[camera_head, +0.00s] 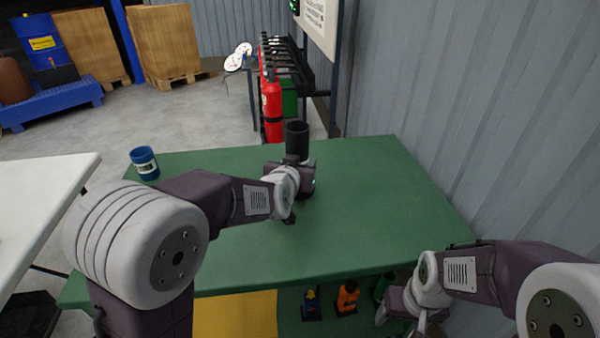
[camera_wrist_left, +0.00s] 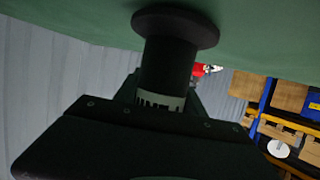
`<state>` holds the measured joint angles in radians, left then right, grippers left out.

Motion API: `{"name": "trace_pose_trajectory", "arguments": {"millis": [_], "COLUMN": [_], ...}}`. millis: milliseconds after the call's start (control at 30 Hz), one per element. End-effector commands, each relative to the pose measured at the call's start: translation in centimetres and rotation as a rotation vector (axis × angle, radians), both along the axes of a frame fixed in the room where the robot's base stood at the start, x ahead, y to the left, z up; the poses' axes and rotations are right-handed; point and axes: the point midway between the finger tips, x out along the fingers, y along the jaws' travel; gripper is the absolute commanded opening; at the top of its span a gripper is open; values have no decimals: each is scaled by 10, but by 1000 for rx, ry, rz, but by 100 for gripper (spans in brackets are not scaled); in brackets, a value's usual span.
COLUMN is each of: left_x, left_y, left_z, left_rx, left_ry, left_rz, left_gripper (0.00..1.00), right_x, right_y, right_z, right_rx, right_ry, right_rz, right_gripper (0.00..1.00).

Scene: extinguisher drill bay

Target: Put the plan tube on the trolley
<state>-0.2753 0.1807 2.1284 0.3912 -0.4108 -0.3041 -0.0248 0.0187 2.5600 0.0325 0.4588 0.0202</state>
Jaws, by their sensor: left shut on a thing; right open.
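The plan tube (camera_head: 297,139) is a dark upright cylinder over the far part of the green table (camera_head: 370,215). My left gripper (camera_head: 298,168) is shut around it, below its top end. In the left wrist view the tube (camera_wrist_left: 168,65) shows inverted, with a wide round foot at or very near the green surface and a pale marked band by the jaws. I cannot tell whether the foot touches. My right gripper (camera_head: 415,318) is open, low beyond the table's near edge, partly cut off by the frame. No surface is clearly recognisable as the trolley.
A blue cup-like can (camera_head: 145,162) stands at the green table's far left. A white table (camera_head: 45,190) is at the left. Red extinguishers (camera_head: 272,108) stand behind, and a corrugated wall (camera_head: 480,100) runs along the right. The green table's right half is clear.

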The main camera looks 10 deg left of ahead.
Motion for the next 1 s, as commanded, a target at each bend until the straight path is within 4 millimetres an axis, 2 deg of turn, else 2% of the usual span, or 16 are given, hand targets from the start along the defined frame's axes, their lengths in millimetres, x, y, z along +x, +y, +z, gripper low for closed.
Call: {"name": "trace_pose_trajectory", "arguments": {"millis": [33,200,367,400,467,733,833,1000], "left_x": [0,0,0,0,0,0,0,-28], "left_y": [0,0,0,0,0,0,0,2], "left_z": [-10,-6,-10,-11,-10,-10,-3,9], "left_rx": [1,0,1,1,1,1,0,-1], "left_ry": [-2,-3,-3,0,0,-1,-2,-3], "left_rz": [0,-1,0,-1,-1,0,0,-2], "left_gripper": [0,0,0,52,69,69,69,69], "right_x": [0,0,0,0,0,0,0,0], "right_y": [0,0,0,0,0,0,0,0], "right_z": [-9,-4,-8,-8,-7,-7,-1,9], "right_rx": [0,0,0,0,0,0,0,0], "right_ry": [0,0,0,0,0,0,0,0], "right_rz": [0,0,0,0,0,0,0,0], "right_gripper": [69,69,69,69,69,69,69,69]}}
